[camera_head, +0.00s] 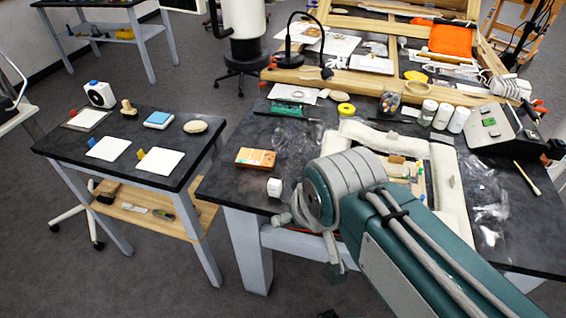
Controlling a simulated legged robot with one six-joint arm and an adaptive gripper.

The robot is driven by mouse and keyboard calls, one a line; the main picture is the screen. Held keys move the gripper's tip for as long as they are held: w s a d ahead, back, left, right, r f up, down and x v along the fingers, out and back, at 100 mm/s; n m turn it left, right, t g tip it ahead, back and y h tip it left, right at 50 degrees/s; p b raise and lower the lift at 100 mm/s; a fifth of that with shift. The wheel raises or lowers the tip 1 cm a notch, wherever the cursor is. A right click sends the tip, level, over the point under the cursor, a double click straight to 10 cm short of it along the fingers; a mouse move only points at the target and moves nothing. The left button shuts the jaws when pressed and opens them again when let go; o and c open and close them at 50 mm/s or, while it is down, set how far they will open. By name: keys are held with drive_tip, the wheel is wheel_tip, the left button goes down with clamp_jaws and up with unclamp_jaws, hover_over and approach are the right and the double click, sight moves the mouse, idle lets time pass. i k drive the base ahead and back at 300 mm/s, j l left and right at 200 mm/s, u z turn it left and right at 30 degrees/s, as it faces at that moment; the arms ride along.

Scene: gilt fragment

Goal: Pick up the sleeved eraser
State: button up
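No thing in view is clearly marked as the sleeved eraser. A small white block (274,187) stands near the left front edge of the dark workbench, and I cannot tell whether it has a sleeve. A blue and white block (158,119) lies on the small side table. My gripper (312,240) is low at the bench's front edge, right of and nearer than the small white block, and apart from it. My arm's bulky wrist hides much of it, so I cannot tell how its fingers stand.
The workbench (225,185) holds an orange-brown box (255,158), a pale padded frame (450,185), white jars (443,116) and a yellow ring (346,109). The side table (60,148) holds white cards, a wooden stamp (128,107) and an oval piece (195,126). A floor gap separates the tables.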

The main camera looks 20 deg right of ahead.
sight(274, 186)
drive_tip(key=j+z, duration=0.15)
drive_tip(key=z, duration=0.3)
drive_tip(key=i+j+z, duration=0.1)
drive_tip(key=z, duration=0.35)
drive_tip(key=j+z, duration=0.25)
drive_tip(key=z, duration=0.2)
drive_tip(key=j+z, duration=0.15)
drive_tip(key=z, duration=0.3)
drive_tip(key=k+j+z, duration=0.1)
drive_tip(key=j, duration=0.3)
drive_tip(key=k+j+z, duration=0.15)
drive_tip(key=j, duration=0.25)
drive_tip(key=k+j+z, duration=0.1)
drive_tip(key=j, duration=0.25)
drive_tip(key=k+j+z, duration=0.1)
drive_tip(key=k+j, duration=0.15)
drive_tip(key=k+j+z, duration=0.15)
drive_tip(key=j, duration=0.3)
